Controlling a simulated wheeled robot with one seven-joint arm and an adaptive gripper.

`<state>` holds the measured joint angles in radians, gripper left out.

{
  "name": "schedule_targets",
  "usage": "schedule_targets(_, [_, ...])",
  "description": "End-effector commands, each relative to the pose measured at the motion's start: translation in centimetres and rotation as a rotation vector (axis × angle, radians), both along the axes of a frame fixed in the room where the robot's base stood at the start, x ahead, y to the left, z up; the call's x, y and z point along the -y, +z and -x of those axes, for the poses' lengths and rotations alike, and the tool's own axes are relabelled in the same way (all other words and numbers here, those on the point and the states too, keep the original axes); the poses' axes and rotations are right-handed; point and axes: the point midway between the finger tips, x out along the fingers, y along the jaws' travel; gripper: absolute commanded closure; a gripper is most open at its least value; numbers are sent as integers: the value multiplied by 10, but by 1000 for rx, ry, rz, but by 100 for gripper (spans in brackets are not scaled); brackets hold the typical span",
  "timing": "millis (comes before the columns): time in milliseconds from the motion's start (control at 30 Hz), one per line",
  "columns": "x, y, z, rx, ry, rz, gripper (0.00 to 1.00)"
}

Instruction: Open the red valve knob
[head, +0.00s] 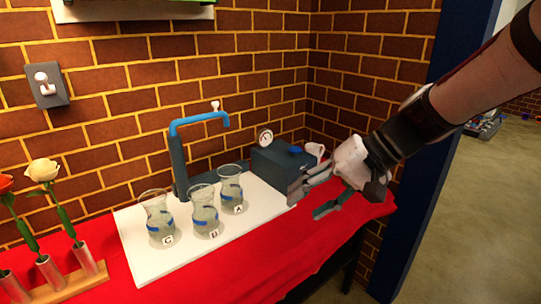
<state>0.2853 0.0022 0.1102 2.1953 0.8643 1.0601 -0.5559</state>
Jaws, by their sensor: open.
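A dark blue-grey box (277,168) stands at the back right of the white board, with a round gauge (265,138) on its left and a blue knob (295,149) on top. I cannot make out a red valve knob; my gripper covers part of the box's right side. My gripper (306,205) is at the box's front right corner, its fingers spread and pointing left. It holds nothing that I can see. Whether a finger touches the box is unclear. A small pale thing (315,149) shows behind the box's right end.
Several glass vases, including one labelled A (231,190), stand on the white board (150,262) near a blue faucet (200,120). A wooden rack (75,287) with roses stands at left. A red cloth (290,262) covers the table. Brick walls close the back; a blue post (415,150) stands right.

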Motion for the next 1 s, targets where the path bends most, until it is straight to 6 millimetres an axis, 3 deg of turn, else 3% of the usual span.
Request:
schedule_targets(33, [1, -20, -25, -7, -21, -62, 54])
schedule_targets(267, [16, -74, -128, 49, -145, -344, 54])
schedule_targets(467, [59, -134, -215, 145, -317, -560, 54])
schedule_targets(600, [103, -183, -266, 229, -467, -680, 54])
schedule_targets(800, [159, -237, -308, 327, -644, -772, 54])
schedule_targets(1000, [177, -253, -321, 364, -706, -795, 54])
